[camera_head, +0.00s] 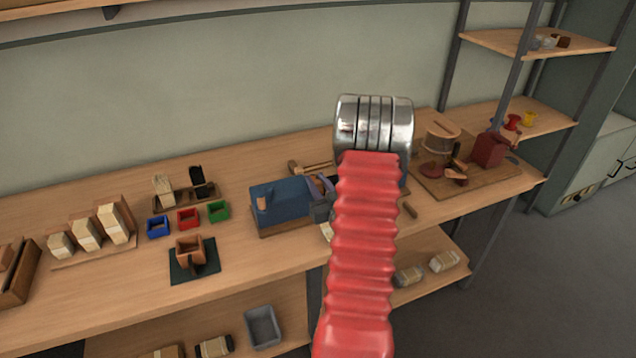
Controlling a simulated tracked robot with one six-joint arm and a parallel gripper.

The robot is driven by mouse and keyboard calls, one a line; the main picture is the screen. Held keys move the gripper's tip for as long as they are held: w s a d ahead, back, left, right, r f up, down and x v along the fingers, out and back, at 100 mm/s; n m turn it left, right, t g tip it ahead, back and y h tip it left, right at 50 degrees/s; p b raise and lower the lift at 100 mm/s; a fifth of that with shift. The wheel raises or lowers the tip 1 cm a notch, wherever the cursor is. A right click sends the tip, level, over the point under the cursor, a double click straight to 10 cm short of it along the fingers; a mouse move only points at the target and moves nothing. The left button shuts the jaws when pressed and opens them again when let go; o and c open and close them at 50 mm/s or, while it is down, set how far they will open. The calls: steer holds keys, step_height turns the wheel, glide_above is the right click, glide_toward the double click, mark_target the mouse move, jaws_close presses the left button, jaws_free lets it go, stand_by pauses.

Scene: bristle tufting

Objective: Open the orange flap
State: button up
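A blue box-shaped machine (285,204) stands on a wooden base on the bench, left of my arm. A small orange-tan piece (264,204) shows on its left end. This may be the orange flap, but it is too small to tell whether it is open or shut. My arm, with a red ribbed sleeve and a silver cylindrical joint, rises in front of the machine's right side and hides part of it. Grey and purplish parts (320,190) show at the machine's right end beside my arm. I cannot make out my gripper's fingers.
Blue, red and green open boxes (188,219) and a brown holder on a dark mat (206,272) stand to the left. Wooden blocks (86,234) stand further left. A board (485,190) with a red block and a round container lies right.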

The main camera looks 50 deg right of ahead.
jaws_close()
steer(key=shift+w+a+r, duration=0.1)
steer(key=shift+w+a, duration=0.05)
stand_by(0.4)
